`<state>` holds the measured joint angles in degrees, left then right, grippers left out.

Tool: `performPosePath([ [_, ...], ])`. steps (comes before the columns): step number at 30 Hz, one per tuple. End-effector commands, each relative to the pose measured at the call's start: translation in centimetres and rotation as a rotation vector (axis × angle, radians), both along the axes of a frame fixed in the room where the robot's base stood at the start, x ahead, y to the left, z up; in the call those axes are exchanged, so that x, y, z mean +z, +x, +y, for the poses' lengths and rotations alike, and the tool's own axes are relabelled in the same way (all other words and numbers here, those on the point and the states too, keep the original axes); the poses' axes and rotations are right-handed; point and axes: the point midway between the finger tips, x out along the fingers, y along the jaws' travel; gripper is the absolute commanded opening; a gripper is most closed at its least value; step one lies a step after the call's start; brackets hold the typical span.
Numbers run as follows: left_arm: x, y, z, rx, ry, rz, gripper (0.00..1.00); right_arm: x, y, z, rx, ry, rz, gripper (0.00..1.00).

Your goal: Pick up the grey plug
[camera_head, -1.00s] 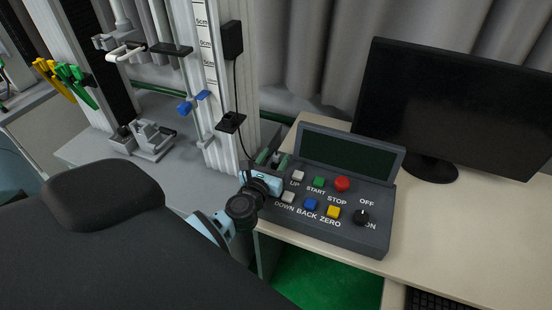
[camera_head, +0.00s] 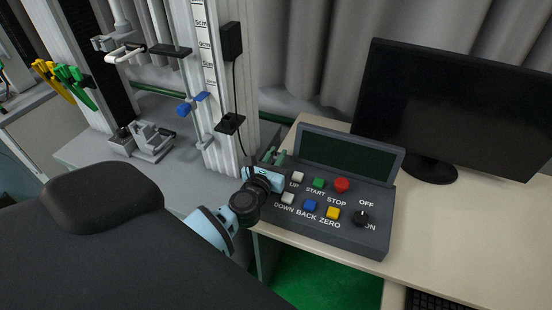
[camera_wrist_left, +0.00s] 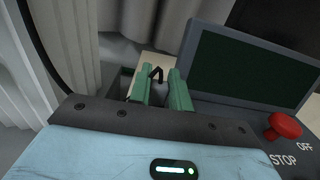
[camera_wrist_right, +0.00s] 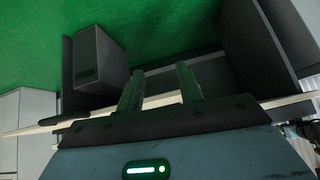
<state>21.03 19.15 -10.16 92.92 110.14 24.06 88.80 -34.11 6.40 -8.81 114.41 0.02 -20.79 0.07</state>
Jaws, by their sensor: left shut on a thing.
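My left gripper (camera_head: 273,157) is at the back left corner of the grey control box (camera_head: 337,241), beside its screen. In the left wrist view its green fingers (camera_wrist_left: 160,78) are shut on the grey plug (camera_wrist_left: 158,90). The plug sits low between the fingers, and a short black bent piece, perhaps its cable, stands above it. In the head view I cannot clearly make out the plug. My right gripper (camera_wrist_right: 158,75) shows only in the right wrist view, with its fingers apart and nothing between them.
The drop tower (camera_head: 207,75) with its scale and blue clip (camera_head: 187,107) stands left of the box. A monitor (camera_head: 455,105) stands behind right on the desk (camera_head: 440,228). A black cable hangs down the tower. In the right wrist view a dark box (camera_wrist_right: 97,62) hangs beyond the fingers.

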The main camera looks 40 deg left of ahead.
Motion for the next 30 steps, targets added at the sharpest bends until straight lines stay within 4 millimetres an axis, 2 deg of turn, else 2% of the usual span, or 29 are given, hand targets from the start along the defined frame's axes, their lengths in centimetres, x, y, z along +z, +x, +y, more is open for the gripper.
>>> performPosePath([
  [7,1.4,0.1,0.0,0.0,-0.001,-0.005,0.07,0.9,0.4,0.0,0.0,0.0,-0.013,0.36],
  [13,4.5,0.1,0.0,0.001,-0.001,-0.013,0.07,2.7,1.1,0.0,-0.001,0.0,-0.041,0.36],
  [16,3.9,-1.6,-1.4,-0.003,-0.004,-0.002,0.07,2.4,0.8,-0.1,0.0,-0.001,-0.034,0.36],
  [24,4.2,-6.9,-5.9,0.0,-0.005,0.002,0.07,2.2,0.7,-0.2,0.001,-0.004,-0.03,0.36],
  [30,4.5,-10.0,-8.5,0.001,-0.005,0.002,0.07,1.8,0.6,-0.2,0.003,-0.005,-0.023,0.36],
])
